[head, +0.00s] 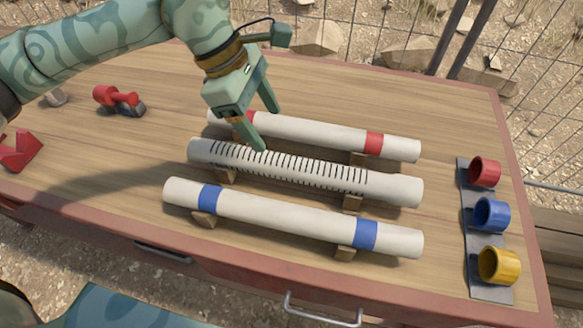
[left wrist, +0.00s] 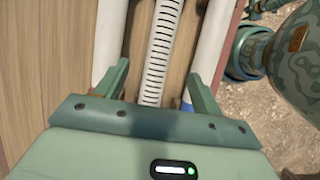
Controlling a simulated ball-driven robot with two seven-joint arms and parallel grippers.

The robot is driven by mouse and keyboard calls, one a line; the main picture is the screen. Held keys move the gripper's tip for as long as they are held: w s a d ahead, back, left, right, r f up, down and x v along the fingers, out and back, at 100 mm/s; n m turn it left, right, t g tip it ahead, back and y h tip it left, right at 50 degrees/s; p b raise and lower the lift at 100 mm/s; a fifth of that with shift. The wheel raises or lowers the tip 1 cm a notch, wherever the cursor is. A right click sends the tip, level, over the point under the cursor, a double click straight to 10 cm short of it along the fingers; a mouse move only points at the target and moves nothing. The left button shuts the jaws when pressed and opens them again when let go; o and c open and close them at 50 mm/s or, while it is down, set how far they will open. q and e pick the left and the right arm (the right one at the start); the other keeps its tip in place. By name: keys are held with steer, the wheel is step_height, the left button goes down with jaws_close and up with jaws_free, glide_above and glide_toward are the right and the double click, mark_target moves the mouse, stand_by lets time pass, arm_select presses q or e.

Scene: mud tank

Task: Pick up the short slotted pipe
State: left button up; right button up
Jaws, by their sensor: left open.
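The slotted pipe (head: 295,172) is white with rows of dark slits and lies on wooden blocks in the middle of the table, between two plain pipes. In the left wrist view the slotted pipe (left wrist: 161,45) runs up the picture between my open fingers. My left gripper (head: 268,130) is open and empty, pointing down over the left part of the pipes. One fingertip appears close to the slotted pipe; whether it touches, I cannot tell. The other finger is on the far side, by the red-banded pipe. My right gripper is not in view.
The red-banded pipe (head: 325,133) lies behind and the blue-banded pipe (head: 290,222) in front, both close to the slotted one. Red (head: 484,172), blue (head: 492,215) and yellow (head: 499,266) rings stand on a dark strip at right. A red tool (head: 118,98) lies at left. A wire fence stands behind.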

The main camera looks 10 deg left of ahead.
mark_target(285, 160)
arm_select(q)
steer(key=b+x, duration=0.1)
steer(key=x, duration=0.6)
steer(key=shift+f+b, duration=0.15)
steer(key=shift+b, duration=0.2)
steer(key=b+x, duration=0.1)
steer(key=x, duration=0.1)
steer(key=b+x, duration=0.1)
steer(key=x, duration=0.1)
steer(key=shift+s+f, duration=0.1)
steer(key=shift+f, duration=0.35)
steer(key=shift+d+f, duration=0.1)
steer(key=shift+f, duration=0.15)
steer(key=shift+r, duration=0.15)
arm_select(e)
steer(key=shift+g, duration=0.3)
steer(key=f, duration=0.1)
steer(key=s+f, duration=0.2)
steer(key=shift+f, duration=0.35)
arm_select(q)
steer(key=c, duration=1.3)
